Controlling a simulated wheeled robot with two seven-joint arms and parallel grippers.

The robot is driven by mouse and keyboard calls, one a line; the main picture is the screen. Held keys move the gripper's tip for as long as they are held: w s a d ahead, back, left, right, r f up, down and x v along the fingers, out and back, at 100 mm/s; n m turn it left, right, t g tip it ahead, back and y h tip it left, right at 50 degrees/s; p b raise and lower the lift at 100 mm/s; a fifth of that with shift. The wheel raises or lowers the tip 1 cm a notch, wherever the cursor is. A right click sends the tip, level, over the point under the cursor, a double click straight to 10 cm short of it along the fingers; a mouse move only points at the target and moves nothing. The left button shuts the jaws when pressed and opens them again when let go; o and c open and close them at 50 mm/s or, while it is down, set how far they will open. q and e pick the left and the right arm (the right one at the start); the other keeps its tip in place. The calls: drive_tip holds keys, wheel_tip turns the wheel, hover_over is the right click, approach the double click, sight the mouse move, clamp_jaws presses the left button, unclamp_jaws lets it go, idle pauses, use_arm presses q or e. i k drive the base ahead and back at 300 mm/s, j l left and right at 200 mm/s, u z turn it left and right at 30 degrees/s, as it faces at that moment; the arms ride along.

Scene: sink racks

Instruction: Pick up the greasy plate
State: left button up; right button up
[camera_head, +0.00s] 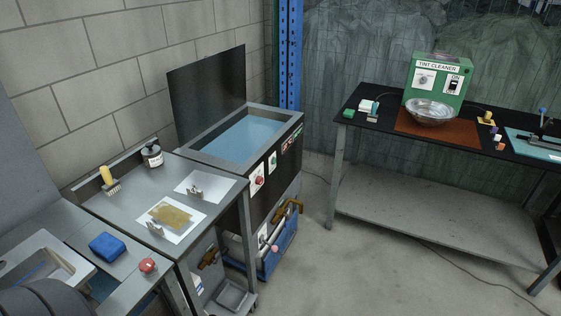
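The greasy plate (172,215) lies flat on the grey metal bench at the left. It is a flat white sheet with a yellow-brown smear over its middle and a small upright metal piece at its near edge. A second, clean-looking pale plate (203,184) lies just behind it to the right, with a similar small upright piece. Neither of my grippers shows in the head view.
A brush (108,181) and dark bottle (152,155) stand behind the plates. A water-filled tank (243,137) with an upright lid stands beyond. Blue sponge (107,246) and red button (148,265) are nearer. A dark table (375,122) holds a green tint cleaner (437,85); open floor lies between.

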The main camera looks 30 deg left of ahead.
sight(173, 220)
drive_tip(key=u, duration=1.75)
